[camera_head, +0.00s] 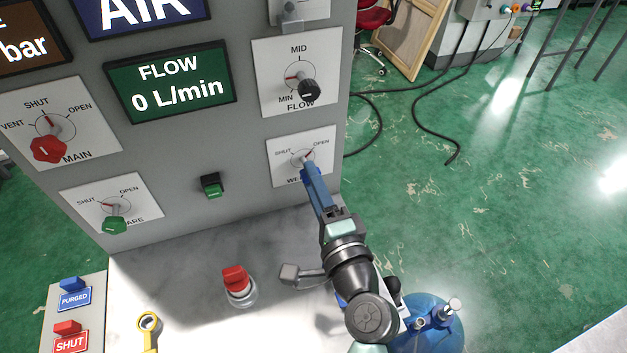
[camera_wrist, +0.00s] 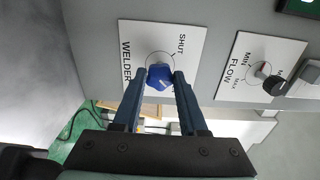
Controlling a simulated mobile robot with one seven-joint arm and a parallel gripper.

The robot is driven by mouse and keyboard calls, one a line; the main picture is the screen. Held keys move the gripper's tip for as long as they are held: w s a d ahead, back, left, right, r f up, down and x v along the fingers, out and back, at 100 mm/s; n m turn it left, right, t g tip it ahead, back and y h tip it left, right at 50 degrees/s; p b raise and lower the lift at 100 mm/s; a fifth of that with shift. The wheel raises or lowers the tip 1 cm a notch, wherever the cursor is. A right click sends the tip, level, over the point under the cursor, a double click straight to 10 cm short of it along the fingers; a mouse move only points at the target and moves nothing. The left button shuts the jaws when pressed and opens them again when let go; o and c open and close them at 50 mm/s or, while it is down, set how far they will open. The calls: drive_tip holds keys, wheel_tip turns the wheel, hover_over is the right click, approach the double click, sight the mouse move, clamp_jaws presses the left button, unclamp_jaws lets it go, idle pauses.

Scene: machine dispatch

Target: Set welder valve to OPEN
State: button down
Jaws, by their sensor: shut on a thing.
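The welder valve is a blue knob on a white plate (camera_head: 277,175) low on the grey panel's right side, marked SHUT and OPEN. In the wrist view the blue knob (camera_wrist: 158,79) sits between my two blue fingers. My gripper (camera_head: 309,173) is shut on this knob; in the head view the fingers cover most of it. A small pointer mark (camera_head: 308,155) above the fingertips seems to lean toward OPEN, but its exact angle is hard to read. In the wrist view SHUT is visible, and OPEN is hidden behind a finger.
The FLOW knob (camera_head: 309,90) is just above the welder plate. The MAIN red knob (camera_head: 48,149) and a green knob (camera_head: 114,225) are at left. The flow display (camera_head: 168,82) reads 0 L/min. A red button (camera_head: 235,279) stands on the ledge. Green floor is open at right.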

drive_tip(key=shift+c, duration=2.2)
unclamp_jaws()
drive_tip(key=shift+s, duration=0.1)
drive_tip(key=b+v, duration=0.3)
drive_tip(key=v, duration=0.9)
drive_tip(key=shift+s, duration=0.4)
drive_tip(key=shift+d, duration=0.15)
